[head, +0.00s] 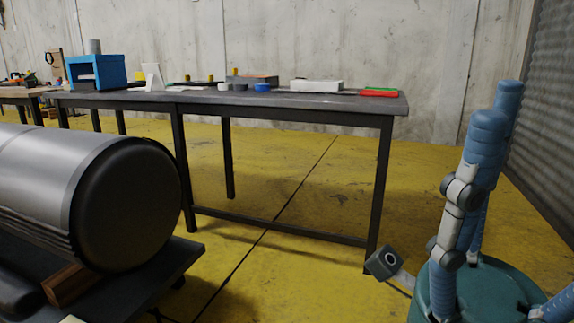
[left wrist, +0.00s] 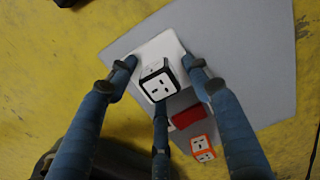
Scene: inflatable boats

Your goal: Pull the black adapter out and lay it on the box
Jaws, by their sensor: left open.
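The black adapter (left wrist: 158,81), a cube with a white socket face, shows in the left wrist view. It lies between the blue fingers of my left gripper (left wrist: 158,76), which is open around it. One finger is on each side and a third is below it. A white flat piece (left wrist: 158,49) shows behind the adapter; I cannot tell whether it is the box or whether the adapter is plugged into anything. My right gripper (head: 480,190), with blue fingers and a teal palm, is spread open and empty at the right of the head view. My left gripper is out of the head view.
An orange socket cube (left wrist: 203,148) and a red block (left wrist: 188,117) lie near the fingers. A grey panel (left wrist: 240,60) lies under them, with yellow floor around. In the head view, a workbench (head: 290,101) stands at the back and a silver cylinder (head: 60,180) at the left.

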